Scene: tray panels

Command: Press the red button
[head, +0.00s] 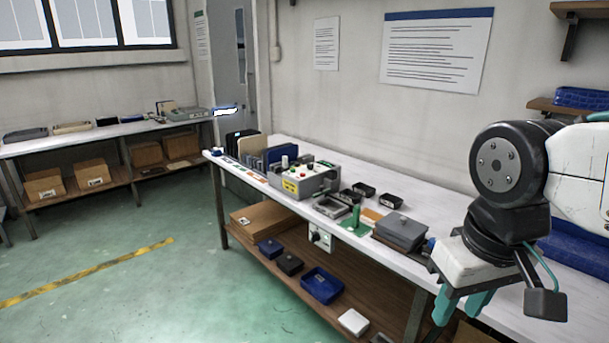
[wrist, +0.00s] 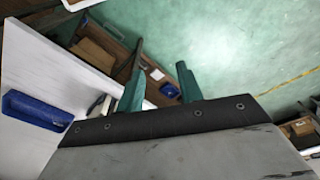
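A grey control box (head: 318,184) with a yellow label stands on the white bench (head: 262,146) in the middle of the head view. A small red button (head: 304,174) seems to be on its top, among other small coloured parts; details are too small to tell. My gripper (head: 461,308) is at the right of the head view, well to the right of the box and pointing down by the bench's front edge. Its two teal fingers are apart with nothing between them, as the wrist view (wrist: 160,84) also shows. The box is not clearly visible in the wrist view.
A grey lidded box (head: 401,232), a green stand (head: 355,222) and small black trays (head: 364,190) lie on the bench between the control box and my gripper. Blue bins (head: 322,286) sit on the lower shelf. The green floor in front is clear.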

